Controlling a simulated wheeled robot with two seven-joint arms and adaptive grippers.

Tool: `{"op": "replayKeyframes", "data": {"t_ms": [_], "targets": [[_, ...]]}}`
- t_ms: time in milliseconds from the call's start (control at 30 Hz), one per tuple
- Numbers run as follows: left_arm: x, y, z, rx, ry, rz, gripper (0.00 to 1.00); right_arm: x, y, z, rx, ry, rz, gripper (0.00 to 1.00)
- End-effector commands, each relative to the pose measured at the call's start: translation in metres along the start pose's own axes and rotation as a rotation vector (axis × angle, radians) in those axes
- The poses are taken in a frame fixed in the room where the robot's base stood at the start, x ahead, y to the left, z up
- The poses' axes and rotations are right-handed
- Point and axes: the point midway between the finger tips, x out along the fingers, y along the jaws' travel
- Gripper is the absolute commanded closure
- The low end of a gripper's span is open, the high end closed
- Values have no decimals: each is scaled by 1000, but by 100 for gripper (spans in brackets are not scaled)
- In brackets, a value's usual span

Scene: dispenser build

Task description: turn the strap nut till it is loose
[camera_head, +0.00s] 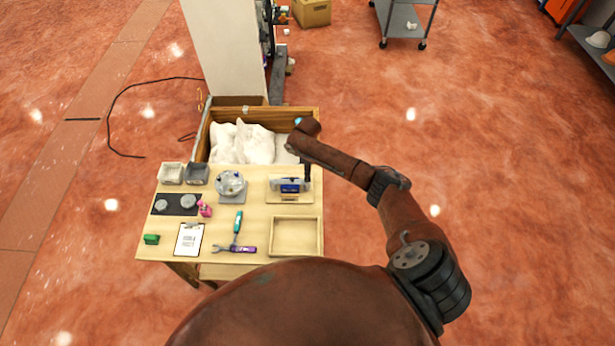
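A blue and silver device (290,187) sits on a light wooden board (283,200) at the back right of the table. It may be the strapped part, but I cannot make out a strap or the strap nut at this size. My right gripper (307,175) points down at the right end of this device. It is small and dark, so I cannot tell whether it is open, shut or touching. My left gripper is not in view. A purple-handled wrench (240,249) and a teal-handled tool (238,222) lie at the table's front middle.
A crate (309,116) with white cloth stands behind.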

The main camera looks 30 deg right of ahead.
Motion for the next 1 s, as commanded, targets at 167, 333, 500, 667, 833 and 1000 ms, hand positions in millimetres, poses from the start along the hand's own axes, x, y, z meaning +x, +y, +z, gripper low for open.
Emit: {"op": "replayKeyframes", "data": {"t_ms": [167, 333, 500, 667, 833, 1000], "targets": [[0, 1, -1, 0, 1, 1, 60, -39, 1, 0, -1, 2, 2, 67], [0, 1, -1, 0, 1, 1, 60, -64, 1, 0, -1, 0, 1, 67], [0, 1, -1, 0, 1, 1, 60, -74, 0, 0, 0, 0, -1, 67], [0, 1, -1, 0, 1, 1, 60, -75, 0, 0, 0, 0, -1, 67], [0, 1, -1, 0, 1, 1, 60, -75, 0, 0, 0, 0, 0, 67], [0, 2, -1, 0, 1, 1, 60, -75, 0, 0, -1, 0, 0, 67]]}}
